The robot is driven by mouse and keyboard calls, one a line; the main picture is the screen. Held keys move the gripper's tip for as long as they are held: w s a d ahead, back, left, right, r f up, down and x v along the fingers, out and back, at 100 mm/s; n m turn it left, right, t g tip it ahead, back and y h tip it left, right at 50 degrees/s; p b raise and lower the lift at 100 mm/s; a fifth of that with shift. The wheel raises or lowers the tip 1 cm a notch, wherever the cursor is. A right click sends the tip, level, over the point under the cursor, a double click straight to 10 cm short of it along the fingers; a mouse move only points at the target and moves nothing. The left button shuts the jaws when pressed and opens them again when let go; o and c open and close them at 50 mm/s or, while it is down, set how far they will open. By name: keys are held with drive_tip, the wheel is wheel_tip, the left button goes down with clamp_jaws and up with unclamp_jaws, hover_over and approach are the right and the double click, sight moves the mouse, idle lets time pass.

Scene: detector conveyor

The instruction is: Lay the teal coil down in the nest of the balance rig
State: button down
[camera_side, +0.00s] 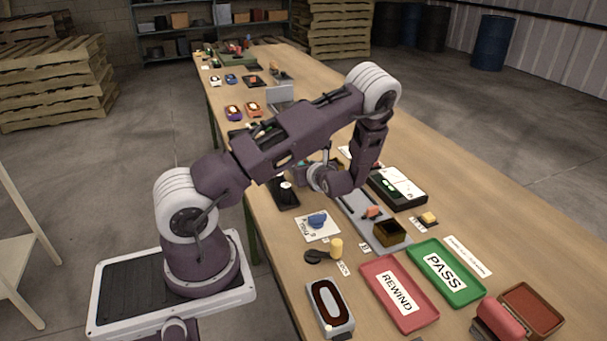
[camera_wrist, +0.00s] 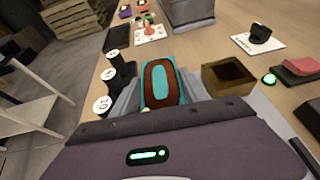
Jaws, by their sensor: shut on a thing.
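The teal coil (camera_wrist: 160,82), a teal block with a brown oval winding, is between the two grey fingers of my gripper (camera_wrist: 158,96) in the wrist view. My gripper is shut on it, with the oval face showing. In the side view my gripper (camera_side: 306,172) is over the middle of the table, and my arm partly hides it and the coil. A grey plate (camera_side: 357,208) with an open dark-gold box (camera_side: 388,233) and a small orange block lies to its right. I cannot tell for sure which thing is the balance rig, and no nest shows clearly.
A similar open box (camera_wrist: 229,78) stands close right of the coil in the wrist view. Several dark cylinders with white tops (camera_wrist: 103,104) stand close left. The red REWIND tray (camera_side: 398,294) and green PASS tray (camera_side: 446,272) are at the front.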

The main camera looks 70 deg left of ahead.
drive_tip(key=shift+f, duration=0.95)
drive_tip(key=shift+f, duration=0.2)
drive_tip(key=c, duration=0.6)
unclamp_jaws()
drive_tip(key=shift+v, duration=3.5)
drive_tip(key=c, duration=0.3)
